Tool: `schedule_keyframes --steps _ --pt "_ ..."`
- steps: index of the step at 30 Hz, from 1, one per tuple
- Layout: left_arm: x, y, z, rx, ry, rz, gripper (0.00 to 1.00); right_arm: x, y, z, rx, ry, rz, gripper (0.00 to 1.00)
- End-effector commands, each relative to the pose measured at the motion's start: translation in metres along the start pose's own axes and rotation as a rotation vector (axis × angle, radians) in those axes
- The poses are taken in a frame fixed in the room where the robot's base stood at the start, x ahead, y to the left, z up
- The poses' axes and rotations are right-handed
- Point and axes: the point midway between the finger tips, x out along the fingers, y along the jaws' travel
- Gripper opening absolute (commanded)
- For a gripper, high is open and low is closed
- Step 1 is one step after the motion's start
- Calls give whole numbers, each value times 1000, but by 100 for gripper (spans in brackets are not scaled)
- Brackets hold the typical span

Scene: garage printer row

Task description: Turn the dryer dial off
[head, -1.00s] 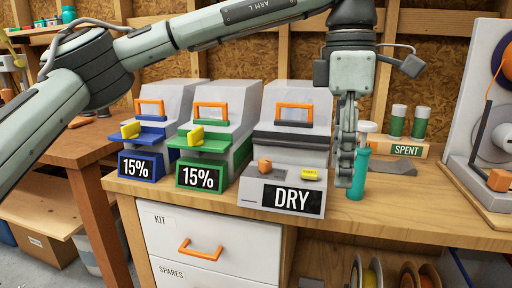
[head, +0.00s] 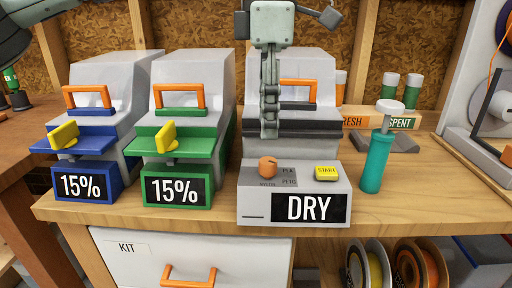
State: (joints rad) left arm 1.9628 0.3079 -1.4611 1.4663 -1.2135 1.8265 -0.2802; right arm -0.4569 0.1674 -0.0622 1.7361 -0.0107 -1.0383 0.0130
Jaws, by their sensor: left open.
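The dryer (head: 248,190) is a grey box with a DRY label, on the wooden bench. Its orange dial (head: 268,167) sits on the sloped front panel, beside small printed setting names that are only partly readable. A yellow START button (head: 327,173) is to the right of the dial. My left gripper (head: 269,132) points down in front of the dryer's dark lid edge, a little above the dial in the picture, with a visible gap. Its fingers are seen edge-on, and nothing shows between them. My right gripper is not in view.
A teal bottle with a white cap (head: 377,155) stands close right of the dryer. Blue (head: 85,170) and green (head: 180,175) units marked 15% stand to its left. Behind are FRESH and SPENT racks (head: 400,122). A drawer (head: 180,262) and spools (head: 418,265) are below.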

Motion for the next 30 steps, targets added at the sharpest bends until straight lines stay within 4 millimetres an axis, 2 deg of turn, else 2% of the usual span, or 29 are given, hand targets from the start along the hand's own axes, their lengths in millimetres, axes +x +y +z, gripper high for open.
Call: schedule_keyframes --steps 12,18,25,30 --pt "61 0 -1 0 1 -2 48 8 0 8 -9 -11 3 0" --pt "73 0 0 0 0 -2 48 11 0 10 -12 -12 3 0" --pt "74 0 0 0 0 -2 48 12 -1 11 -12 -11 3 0" --pt "74 0 0 0 0 -1 27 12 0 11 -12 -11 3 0"
